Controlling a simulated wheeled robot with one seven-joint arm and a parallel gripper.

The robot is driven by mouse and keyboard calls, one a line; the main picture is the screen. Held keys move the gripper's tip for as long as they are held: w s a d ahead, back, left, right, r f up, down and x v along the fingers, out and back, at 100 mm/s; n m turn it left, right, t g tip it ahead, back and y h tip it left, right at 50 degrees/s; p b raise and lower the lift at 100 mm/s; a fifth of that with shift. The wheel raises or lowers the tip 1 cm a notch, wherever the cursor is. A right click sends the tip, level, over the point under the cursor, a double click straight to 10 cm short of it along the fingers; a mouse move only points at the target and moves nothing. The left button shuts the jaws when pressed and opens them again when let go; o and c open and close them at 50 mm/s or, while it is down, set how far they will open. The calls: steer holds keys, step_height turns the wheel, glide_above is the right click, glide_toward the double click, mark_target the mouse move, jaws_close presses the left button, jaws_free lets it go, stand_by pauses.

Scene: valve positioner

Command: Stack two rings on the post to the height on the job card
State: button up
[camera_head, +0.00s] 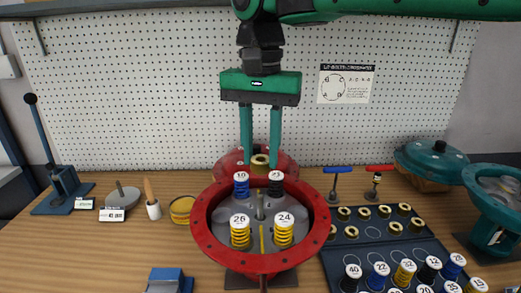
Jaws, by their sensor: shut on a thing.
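My gripper (260,164) points down behind the middle of the red flanged housing (203,222). Its fingers are shut on a small brass ring (260,160), seen in front of a red cover (230,165). A thin grey post (260,205) stands upright in the middle of the housing. Around it stand coil springs with numbered caps, including a yellow 26 (240,235), a yellow 24 (284,233), a blue one (241,187) and a black one (276,187). A printed card (346,84) hangs on the pegboard; its small text is unreadable.
A dark tray (330,262) at right holds several brass rings (344,213) and numbered springs (405,272). Green valve bodies (432,160) stand far right. A lever press (60,185), grey disc with pin (122,197), brush cup (153,208) and yellow tin (182,207) stand left.

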mark_target(261, 193)
steer(key=shift+w+f, duration=0.1)
steer(key=shift+f, duration=2.25)
steer(key=shift+f, duration=2.35)
steer(key=o, duration=1.2)
step_height(261, 193, up, 11)
steer(key=shift+f, duration=0.1)
